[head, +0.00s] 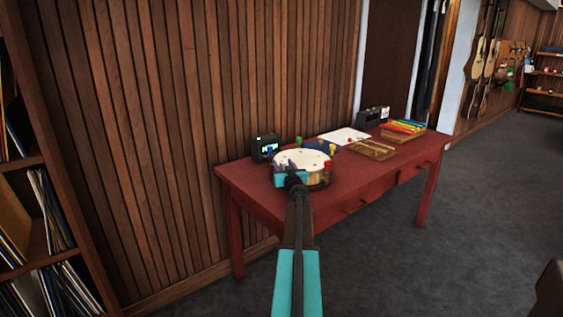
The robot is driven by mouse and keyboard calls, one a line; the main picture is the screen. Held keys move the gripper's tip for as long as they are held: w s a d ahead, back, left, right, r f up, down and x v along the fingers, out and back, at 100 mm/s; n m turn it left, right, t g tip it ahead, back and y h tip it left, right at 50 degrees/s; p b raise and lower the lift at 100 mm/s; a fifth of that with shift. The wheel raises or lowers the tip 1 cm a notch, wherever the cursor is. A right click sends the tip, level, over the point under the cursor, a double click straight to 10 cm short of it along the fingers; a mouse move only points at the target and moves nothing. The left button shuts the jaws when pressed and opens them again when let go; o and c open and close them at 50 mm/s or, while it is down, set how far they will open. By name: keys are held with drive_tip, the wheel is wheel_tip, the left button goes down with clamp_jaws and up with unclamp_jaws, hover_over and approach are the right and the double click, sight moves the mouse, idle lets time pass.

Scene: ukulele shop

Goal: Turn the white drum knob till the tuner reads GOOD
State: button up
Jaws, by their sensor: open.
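A round drum with a pale head (308,160) sits near the left end of the red table (345,190). Small coloured knobs stand around its rim, among them a red knob (327,165) and a yellow knob (332,149). I cannot pick out the white knob; my arm and gripper cover the drum's near left rim. A small dark box with a lit screen, likely the tuner (264,148), stands behind the drum at left; its reading is too small to make out. My gripper (288,174) is open at the drum's near left edge; contact cannot be told.
A white sheet (345,136), a wooden tray (372,150), a coloured xylophone (403,128) and a dark box (374,117) lie further right on the table. A slatted wall stands behind. A record shelf (40,230) is at left. Carpet at right is open.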

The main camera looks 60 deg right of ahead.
drive_tip(key=shift+p+x, duration=0.3)
drive_tip(key=shift+x, duration=1.35)
drive_tip(key=shift+c, duration=0.3)
drive_tip(key=c, duration=1)
